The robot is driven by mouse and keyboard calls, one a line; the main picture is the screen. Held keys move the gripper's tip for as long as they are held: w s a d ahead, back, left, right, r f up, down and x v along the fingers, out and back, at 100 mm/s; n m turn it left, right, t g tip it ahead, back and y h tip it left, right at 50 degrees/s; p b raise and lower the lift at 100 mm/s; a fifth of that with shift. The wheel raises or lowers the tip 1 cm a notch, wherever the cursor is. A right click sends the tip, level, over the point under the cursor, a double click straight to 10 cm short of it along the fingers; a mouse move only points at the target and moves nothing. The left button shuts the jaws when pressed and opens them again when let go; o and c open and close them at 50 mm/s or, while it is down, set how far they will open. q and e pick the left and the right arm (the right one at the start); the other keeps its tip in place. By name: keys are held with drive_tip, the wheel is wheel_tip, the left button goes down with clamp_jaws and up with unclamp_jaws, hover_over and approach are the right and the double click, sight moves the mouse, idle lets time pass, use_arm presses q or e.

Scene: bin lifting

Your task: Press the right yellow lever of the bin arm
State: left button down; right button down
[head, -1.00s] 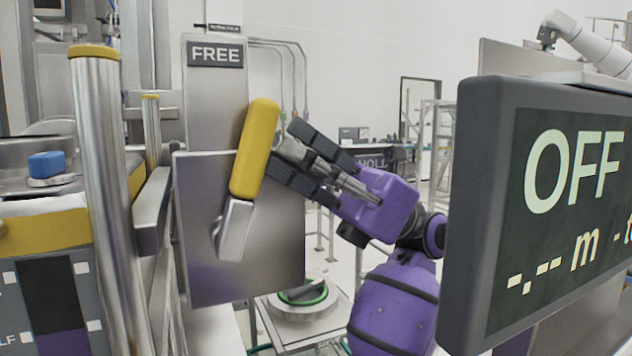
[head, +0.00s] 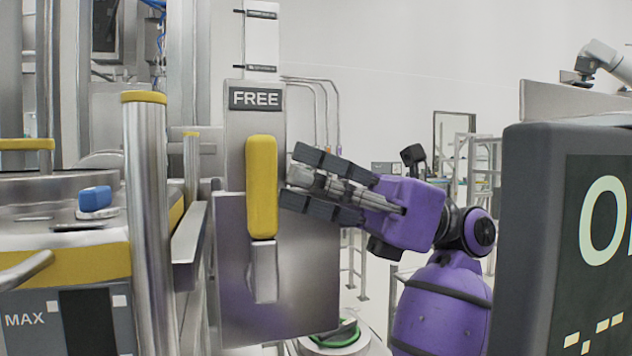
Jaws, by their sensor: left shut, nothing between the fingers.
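A yellow lever (head: 262,188) with a grey metal lower part stands upright on a steel plate (head: 318,270). A dark label reading FREE (head: 256,97) is just above it. I see only one such lever. My right gripper is not in view.
A steel post (head: 150,220) with a yellow cap stands left of the plate, near a machine with a blue knob (head: 95,199). A big dark display (head: 545,240) fills the right side. A green-ringed round part (head: 340,335) is below the plate.

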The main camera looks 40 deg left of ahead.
use_arm(q)
drive_tip(key=shift+s+f+h, duration=0.1)
drive_tip(key=shift+s+h, duration=0.05)
drive_tip(key=shift+h, duration=0.15)
drive_tip(key=v, duration=0.7)
drive_tip(key=shift+w, duration=0.25)
drive_tip(key=shift+d, duration=0.15)
